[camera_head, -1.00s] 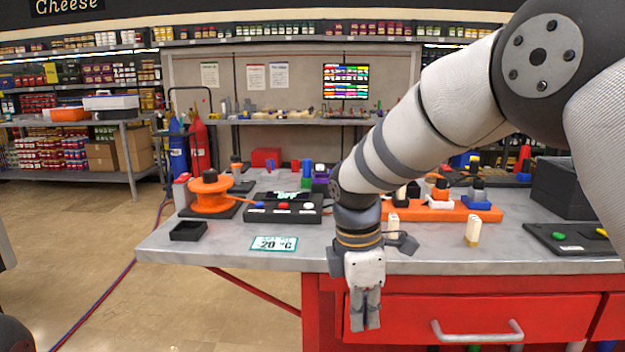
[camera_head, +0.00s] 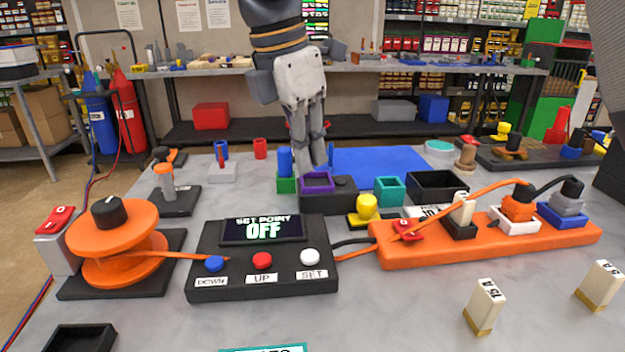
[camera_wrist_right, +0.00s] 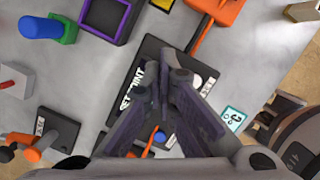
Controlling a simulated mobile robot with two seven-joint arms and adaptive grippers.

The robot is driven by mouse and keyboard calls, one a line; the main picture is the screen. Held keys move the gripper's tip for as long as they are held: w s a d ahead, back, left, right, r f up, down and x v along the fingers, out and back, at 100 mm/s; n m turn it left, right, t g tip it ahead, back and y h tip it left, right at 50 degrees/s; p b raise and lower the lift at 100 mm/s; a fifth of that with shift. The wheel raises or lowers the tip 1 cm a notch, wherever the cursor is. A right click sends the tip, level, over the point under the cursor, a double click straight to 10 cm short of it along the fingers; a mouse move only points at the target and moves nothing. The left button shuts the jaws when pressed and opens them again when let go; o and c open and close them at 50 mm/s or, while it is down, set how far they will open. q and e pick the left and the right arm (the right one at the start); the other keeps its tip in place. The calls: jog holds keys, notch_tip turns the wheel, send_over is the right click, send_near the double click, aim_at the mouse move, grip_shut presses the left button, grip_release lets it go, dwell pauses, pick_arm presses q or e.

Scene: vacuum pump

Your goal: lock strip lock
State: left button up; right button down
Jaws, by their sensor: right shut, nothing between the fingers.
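The orange power strip (camera_head: 485,240) lies on the grey table right of the black set-point box (camera_head: 265,270). It has a red switch (camera_head: 406,230) at its left end. A white block stands in its black holder (camera_head: 460,215), and an orange plug (camera_head: 517,204) and a grey plug (camera_head: 569,194) sit in the holders to the right. I cannot tell which part is the lock. My right gripper (camera_head: 315,165) is shut and empty, pointing down above the table. In the wrist view its fingers (camera_wrist_right: 165,80) overlap the set-point box (camera_wrist_right: 135,95). My left gripper is out of view.
An orange reel (camera_head: 115,240) stands left of the box. Two loose white and yellow blocks (camera_head: 485,305) (camera_head: 599,285) stand at the front right. A purple open box (camera_head: 317,183), teal cup (camera_head: 390,190) and yellow knob (camera_head: 367,207) crowd behind. The front middle is mostly clear.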

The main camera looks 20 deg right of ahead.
aim_at(324, 224)
jog(key=x, duration=1)
jog(key=shift+s+d+f, duration=0.1)
jog(key=shift+s+d, duration=0.05)
jog(key=shift+s, duration=0.15)
jog(key=d, duration=0.2)
jog(key=shift+w+d, duration=0.3)
jog(key=shift+w, duration=0.05)
jog(key=shift+w+d, duration=0.1)
jog(key=shift+d, duration=0.4)
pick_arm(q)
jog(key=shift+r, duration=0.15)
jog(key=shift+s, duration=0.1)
